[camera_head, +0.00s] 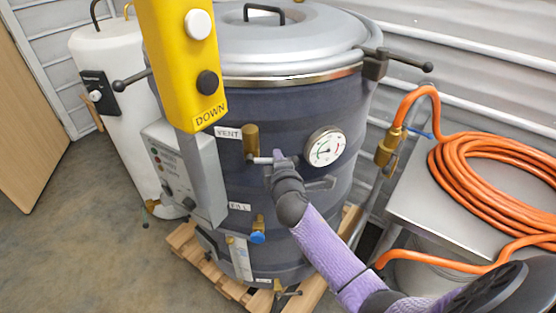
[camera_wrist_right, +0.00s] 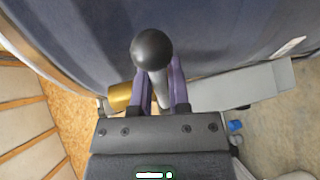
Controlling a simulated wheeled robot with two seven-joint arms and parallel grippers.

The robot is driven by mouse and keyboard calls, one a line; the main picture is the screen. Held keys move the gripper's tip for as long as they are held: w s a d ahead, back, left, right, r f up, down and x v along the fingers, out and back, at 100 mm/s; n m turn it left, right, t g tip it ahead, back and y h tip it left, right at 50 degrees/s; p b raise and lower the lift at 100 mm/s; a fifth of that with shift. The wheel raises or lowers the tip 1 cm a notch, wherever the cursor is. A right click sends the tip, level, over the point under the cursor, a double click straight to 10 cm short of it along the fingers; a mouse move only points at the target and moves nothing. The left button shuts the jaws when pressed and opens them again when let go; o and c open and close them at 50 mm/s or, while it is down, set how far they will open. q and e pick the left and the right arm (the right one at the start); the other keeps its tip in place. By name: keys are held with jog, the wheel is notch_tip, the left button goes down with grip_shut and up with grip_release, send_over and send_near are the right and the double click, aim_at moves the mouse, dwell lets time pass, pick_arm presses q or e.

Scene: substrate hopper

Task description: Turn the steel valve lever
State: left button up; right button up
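The steel valve lever (camera_head: 262,160) sticks out to the right from a brass valve body (camera_head: 251,142) by the VENT label, on the front of the dark drum. My right gripper (camera_head: 279,158) is at the lever's outer end and hides it in the head view. In the right wrist view, the lever's black ball knob (camera_wrist_right: 151,48) and its rod stand between the two purple fingers of my right gripper (camera_wrist_right: 160,82). The fingers sit close on both sides of the rod and look shut on it. My left gripper is out of view.
A yellow pendant (camera_head: 180,65) marked DOWN hangs in front of the drum. A grey control box (camera_head: 180,170) stands left of the valve, a dial gauge (camera_head: 325,146) to its right. An orange hose (camera_head: 480,190) lies coiled on a metal cabinet at the right.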

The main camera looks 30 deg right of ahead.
grip_shut()
dwell(1.0)
